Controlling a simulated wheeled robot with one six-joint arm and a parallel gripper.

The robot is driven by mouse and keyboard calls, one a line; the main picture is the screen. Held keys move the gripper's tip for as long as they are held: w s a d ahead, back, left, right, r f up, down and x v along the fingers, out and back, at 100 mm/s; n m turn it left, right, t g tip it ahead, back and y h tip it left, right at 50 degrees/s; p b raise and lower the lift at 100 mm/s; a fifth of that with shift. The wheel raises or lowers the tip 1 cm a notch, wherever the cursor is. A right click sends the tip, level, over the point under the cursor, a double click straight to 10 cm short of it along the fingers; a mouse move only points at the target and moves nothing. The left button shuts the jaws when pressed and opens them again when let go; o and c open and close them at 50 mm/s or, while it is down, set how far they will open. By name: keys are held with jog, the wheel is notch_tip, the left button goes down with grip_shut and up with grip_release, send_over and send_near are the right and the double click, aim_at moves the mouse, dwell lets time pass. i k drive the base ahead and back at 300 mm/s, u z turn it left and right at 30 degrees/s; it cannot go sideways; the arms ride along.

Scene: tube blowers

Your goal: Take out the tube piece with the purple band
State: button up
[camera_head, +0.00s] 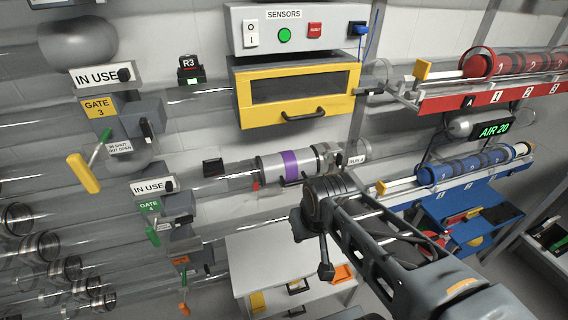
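The tube piece with the purple band (289,163) is a grey metal cylinder lying roughly level in the clear tube line at mid-picture. A grey ring-like fitting (328,156) stands at its right end, by a small white label. A dark bracket shows under the cylinder. My arm reaches in from the lower right, and its dark wrist (335,197) is just below and right of the tube piece. The wrist hides the fingers or blends with them, so I cannot tell whether my gripper is open or touching the piece.
A yellow drawer front (290,92) hangs above, under the SENSORS box (296,28). GATE 3 (98,106) and GATE 4 (149,206) have handles at left. A red rack (495,96) and a blue-tube rack (465,172) are at right. A white table (262,255) stands below.

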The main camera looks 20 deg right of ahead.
aim_at(285, 167)
jog(key=u, duration=0.05)
jog(key=k, duration=0.5)
jog(key=u, duration=1.15)
jog(key=i, duration=0.65)
jog(key=z, duration=0.45)
